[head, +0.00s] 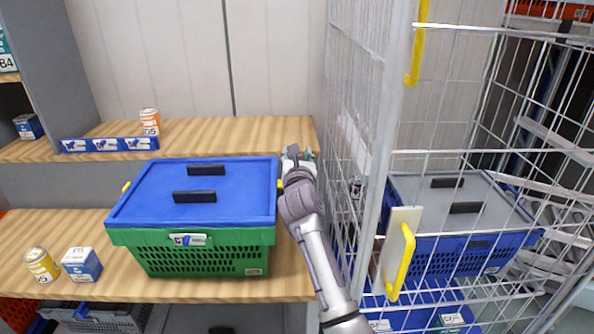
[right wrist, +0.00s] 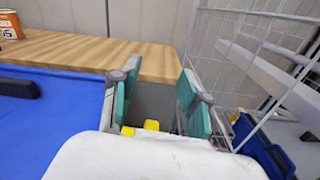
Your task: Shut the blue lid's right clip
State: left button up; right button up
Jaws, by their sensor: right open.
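The blue lid (head: 235,182) sits on a green crate (head: 205,260) on the wooden shelf. Its right clip (head: 280,184) is a small yellow piece at the lid's right edge, mostly hidden by my right arm. My right gripper (head: 301,154) is just right of that edge. In the right wrist view, the teal fingers of the gripper (right wrist: 160,86) stand apart, with yellow clip parts (right wrist: 151,125) low between them. I cannot tell the clip's exact angle or whether a finger touches it. A yellow left clip (head: 126,187) sticks out at the lid's left edge. My left gripper is out of view.
A wire cage trolley (head: 355,150) stands close on the right, leaving a narrow gap beside the crate. It holds a blue crate with a grey lid (head: 450,195). A yellow can (head: 41,264) and a blue-white box (head: 82,264) stand left of the green crate.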

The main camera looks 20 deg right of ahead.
jog(key=shift+r, duration=1.3)
